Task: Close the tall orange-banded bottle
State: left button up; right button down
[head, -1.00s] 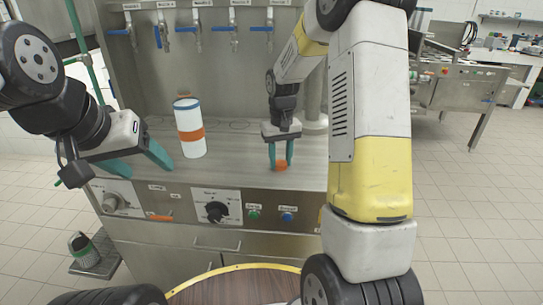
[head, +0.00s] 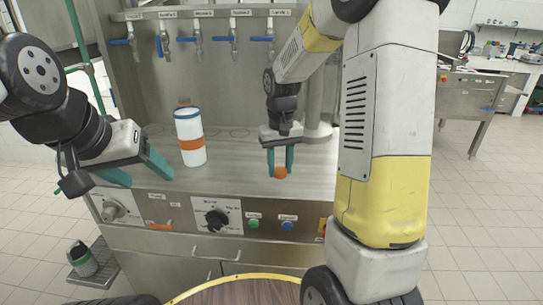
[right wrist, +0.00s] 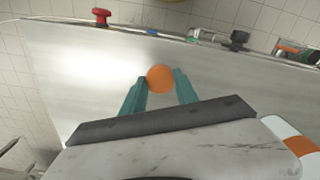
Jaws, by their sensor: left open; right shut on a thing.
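The tall white bottle (head: 191,152) with an orange band and blue rim stands upright on the steel counter. It also shows at the lower right of the right wrist view (right wrist: 287,130). My left gripper (head: 138,171) is open and empty, just left of the bottle and apart from it. My right gripper (head: 279,162) is shut on a round orange cap (head: 279,173), held between its fingertips to the right of the bottle. The cap also shows in the right wrist view (right wrist: 160,78). The inside of the bottle's mouth cannot be made out.
Several blue-handled taps (head: 195,45) line the back wall. Knobs and buttons (head: 217,219) sit on the front panel. A green-banded bottle (head: 83,260) stands on a low side tray (head: 108,263). Counter between bottle and right gripper is clear.

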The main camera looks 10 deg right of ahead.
jog(key=s+a+r, duration=0.1)
jog(key=s+a, duration=0.2)
jog(key=s, duration=0.7)
jog(key=shift+s, duration=0.3)
